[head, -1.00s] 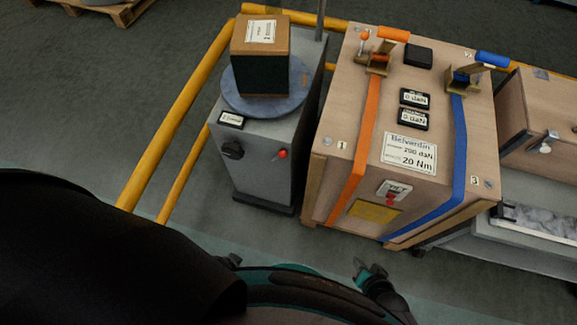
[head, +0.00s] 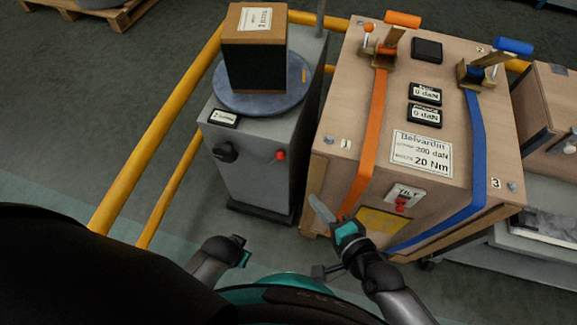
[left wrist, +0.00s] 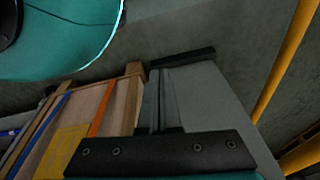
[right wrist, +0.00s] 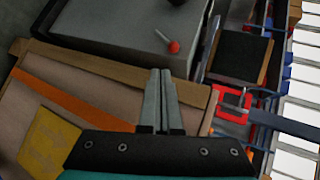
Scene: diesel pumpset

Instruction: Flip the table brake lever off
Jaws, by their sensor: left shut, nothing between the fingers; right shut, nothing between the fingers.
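A short lever with a red ball end (head: 280,155) sticks out of the front of the grey pedestal (head: 250,180). It also shows in the right wrist view (right wrist: 172,46), beyond the fingertips. No label names it as a brake. A round blue-grey turntable (head: 235,98) on the pedestal carries a dark box (head: 255,70). My right gripper (head: 318,207) is shut and empty, below and right of the red ball, apart from it. My left gripper (head: 243,250) is shut and empty, low in front of the pedestal; its fingers also show in the left wrist view (left wrist: 162,95).
A wooden crate (head: 345,115) with orange and blue straps stands right of the pedestal. It has a TILT panel (head: 405,195) with a red switch. A black knob (head: 225,152) sits left of the red ball. Yellow rails (head: 160,135) run along the left. The floor before the pedestal is clear.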

